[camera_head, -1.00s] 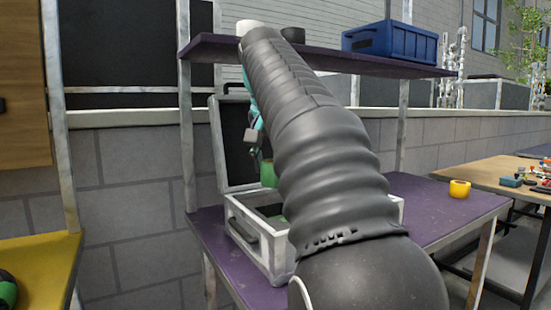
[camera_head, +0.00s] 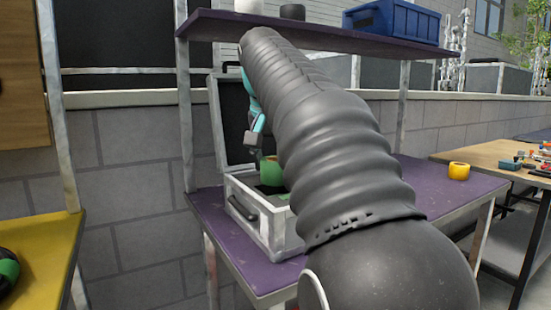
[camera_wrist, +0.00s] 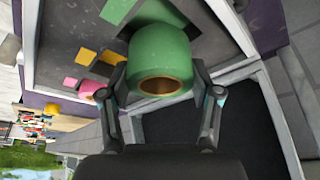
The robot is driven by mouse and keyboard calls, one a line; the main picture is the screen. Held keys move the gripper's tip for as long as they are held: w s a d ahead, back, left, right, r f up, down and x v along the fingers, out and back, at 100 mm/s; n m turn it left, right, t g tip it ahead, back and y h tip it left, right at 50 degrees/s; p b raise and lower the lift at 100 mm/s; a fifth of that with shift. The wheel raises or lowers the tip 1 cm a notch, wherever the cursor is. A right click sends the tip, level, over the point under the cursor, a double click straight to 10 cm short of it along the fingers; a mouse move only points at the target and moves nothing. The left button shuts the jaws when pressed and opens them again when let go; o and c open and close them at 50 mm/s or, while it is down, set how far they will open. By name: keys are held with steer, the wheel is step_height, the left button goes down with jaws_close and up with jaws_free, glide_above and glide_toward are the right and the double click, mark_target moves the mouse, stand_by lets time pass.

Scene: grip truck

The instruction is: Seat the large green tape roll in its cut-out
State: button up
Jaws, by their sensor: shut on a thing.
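The large green tape roll (camera_wrist: 160,50) is held between the two fingers of my gripper (camera_wrist: 160,88), its brown core facing the wrist camera. In the head view the green roll (camera_head: 271,172) is at the mouth of the open silver case (camera_head: 243,188). The grey foam insert (camera_wrist: 60,40) shows coloured cut-outs, including light green, yellow and pink. My arm hides the right part of the case.
The case stands on a purple bench (camera_head: 440,190) with its lid (camera_head: 233,120) raised at the back. A purple shelf (camera_head: 330,38) with a blue crate (camera_head: 395,20) is above. A pink item (camera_wrist: 90,88) lies by the insert.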

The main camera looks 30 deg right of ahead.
steer(key=shift+f+b, duration=0.85)
steer(key=shift+f, duration=0.35)
steer(key=o, duration=1.3)
steer(key=shift+v, duration=3.7)
